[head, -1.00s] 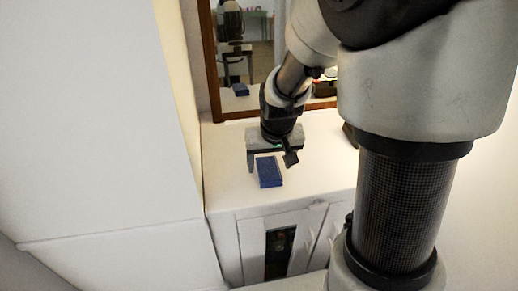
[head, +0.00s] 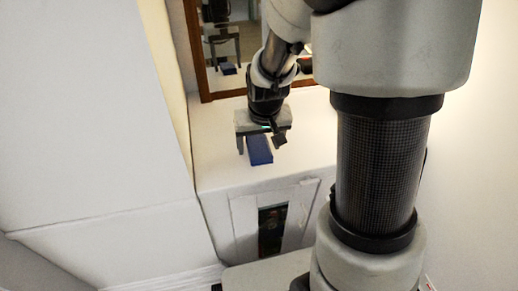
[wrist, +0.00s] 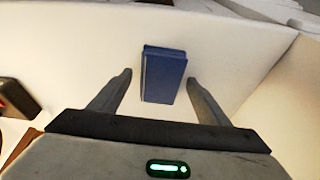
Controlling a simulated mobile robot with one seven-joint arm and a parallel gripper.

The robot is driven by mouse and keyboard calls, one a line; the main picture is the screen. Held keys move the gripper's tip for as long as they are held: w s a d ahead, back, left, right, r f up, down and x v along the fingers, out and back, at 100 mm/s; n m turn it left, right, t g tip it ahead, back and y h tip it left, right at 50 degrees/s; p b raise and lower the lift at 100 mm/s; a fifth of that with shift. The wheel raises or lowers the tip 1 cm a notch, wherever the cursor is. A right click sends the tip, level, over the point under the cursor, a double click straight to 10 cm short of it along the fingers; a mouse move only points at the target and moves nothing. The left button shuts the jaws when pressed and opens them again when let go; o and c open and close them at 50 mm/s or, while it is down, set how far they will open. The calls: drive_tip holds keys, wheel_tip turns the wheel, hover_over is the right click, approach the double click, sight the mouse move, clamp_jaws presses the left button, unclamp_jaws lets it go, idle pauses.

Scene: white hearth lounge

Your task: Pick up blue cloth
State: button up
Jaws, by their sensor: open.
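The blue cloth (head: 259,150) looks like a flat, dark blue rectangular block and lies on the white cabinet top, near its front. My gripper (head: 260,150) is over it, with its fingers pointing down on either side. In the wrist view the blue cloth (wrist: 163,75) shows between and just beyond the two open fingers of my gripper (wrist: 160,78). Clear gaps show between it and both fingers. Nothing is held. In the head view the gripper hides its rear end.
The white cabinet top (head: 215,165) is mostly clear around the cloth. A wood-framed mirror (head: 197,60) stands behind it, and a white wall block (head: 90,120) rises to the left. A dark object with red (wrist: 14,98) sits at the left of the wrist view.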

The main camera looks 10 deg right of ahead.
sight(259, 147)
drive_tip(key=shift+c, duration=0.2)
drive_tip(key=c, duration=1.1)
drive_tip(key=shift+r, duration=0.15)
wheel_tip(259, 147, up, 10)
drive_tip(key=p, duration=0.3)
drive_tip(key=shift+r, duration=0.15)
